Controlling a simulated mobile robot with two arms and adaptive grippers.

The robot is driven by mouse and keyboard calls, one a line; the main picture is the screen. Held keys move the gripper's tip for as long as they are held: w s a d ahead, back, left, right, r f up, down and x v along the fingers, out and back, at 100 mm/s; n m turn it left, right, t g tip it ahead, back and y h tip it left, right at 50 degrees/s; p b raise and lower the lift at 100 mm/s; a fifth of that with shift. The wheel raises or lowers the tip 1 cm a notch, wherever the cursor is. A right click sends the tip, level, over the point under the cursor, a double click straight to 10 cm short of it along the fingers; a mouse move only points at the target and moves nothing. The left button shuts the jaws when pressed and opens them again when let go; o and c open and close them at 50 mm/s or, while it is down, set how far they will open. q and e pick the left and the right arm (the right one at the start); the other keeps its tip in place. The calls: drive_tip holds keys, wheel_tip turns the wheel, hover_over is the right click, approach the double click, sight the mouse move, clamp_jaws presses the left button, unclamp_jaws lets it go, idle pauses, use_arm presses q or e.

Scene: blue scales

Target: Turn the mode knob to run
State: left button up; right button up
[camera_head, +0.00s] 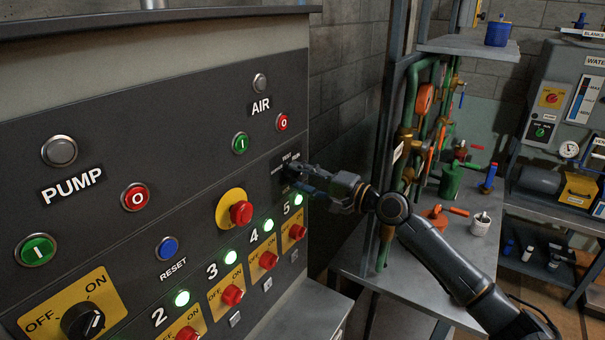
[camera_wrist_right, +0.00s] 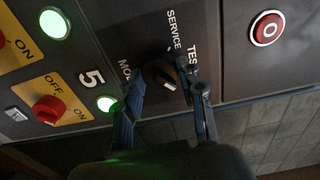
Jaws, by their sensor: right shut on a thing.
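The dark mode knob (camera_wrist_right: 160,74) sits on the dark control panel (camera_wrist_right: 125,30), beside the printed words SERVICE and TEST and a partly hidden MODE label. My right gripper (camera_wrist_right: 168,86) has its two fingers on either side of the knob and is shut on it. In the head view my right gripper (camera_head: 292,175) reaches in from the right to the knob plate at the panel's right end, covering most of the knob. My left gripper is not in view.
A red emergency button (camera_head: 241,212) on a yellow ring is left of the knob. Red switches (camera_head: 268,260) with lit green lamps (camera_head: 268,225) run below. AIR buttons (camera_head: 240,143) are above. Pipes with valves (camera_head: 410,130) and a bench (camera_head: 470,240) stand at the right.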

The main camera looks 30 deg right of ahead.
idle(0.5)
drive_tip(key=o, duration=1)
drive_tip(key=shift+o, duration=0.9)
drive_tip(key=shift+w+a, duration=0.1)
drive_tip(key=shift+w, duration=0.05)
drive_tip(key=shift+s+d+f, duration=0.1)
drive_tip(key=shift+s+d, duration=0.1)
drive_tip(key=shift+s, duration=0.2)
drive_tip(key=v, duration=1.1)
drive_tip(key=shift+s, duration=0.1)
